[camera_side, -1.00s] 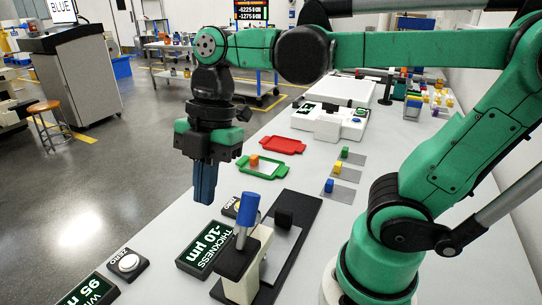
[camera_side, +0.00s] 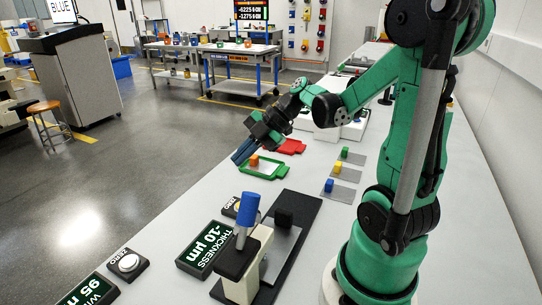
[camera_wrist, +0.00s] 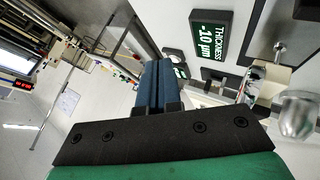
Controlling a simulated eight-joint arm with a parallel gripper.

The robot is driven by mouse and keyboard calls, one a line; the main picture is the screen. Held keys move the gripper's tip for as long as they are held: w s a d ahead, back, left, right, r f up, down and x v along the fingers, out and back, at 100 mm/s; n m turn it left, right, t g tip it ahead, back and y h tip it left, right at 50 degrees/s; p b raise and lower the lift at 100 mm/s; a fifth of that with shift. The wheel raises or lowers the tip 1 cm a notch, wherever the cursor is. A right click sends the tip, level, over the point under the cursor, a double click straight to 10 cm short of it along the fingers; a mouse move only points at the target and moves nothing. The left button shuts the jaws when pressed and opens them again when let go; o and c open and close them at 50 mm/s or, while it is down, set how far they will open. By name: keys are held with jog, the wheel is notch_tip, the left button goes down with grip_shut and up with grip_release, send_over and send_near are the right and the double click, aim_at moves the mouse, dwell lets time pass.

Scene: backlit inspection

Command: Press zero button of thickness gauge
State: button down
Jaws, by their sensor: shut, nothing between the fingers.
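The thickness gauge has a dark display (camera_side: 203,248) reading -10 µm and a stand with a blue-handled lever (camera_side: 248,212) on a black base. Its zero button (camera_side: 233,207), on a small dark box, sits behind the display in the side view, partly hidden by the lever. My gripper (camera_side: 238,158) is shut and empty, tilted down to the left, in the air beyond the button and left of the green tray. In the wrist view the shut blue fingers (camera_wrist: 157,70) are at centre, with the display (camera_wrist: 209,38) to their right.
A green tray (camera_side: 272,175) holds an orange block; a red tray (camera_side: 290,147) lies behind it. Blocks on grey pads stand to the right. Another zero button (camera_side: 128,263) and display (camera_side: 90,290) are at front left. The bench edge runs along the left.

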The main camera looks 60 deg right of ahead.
jog(key=shift+f, duration=0.15)
jog(key=shift+f, duration=4.3)
jog(key=shift+r, duration=2.55)
jog(key=shift+f, duration=0.1)
jog(key=shift+r, duration=2)
jog(key=shift+f, duration=0.1)
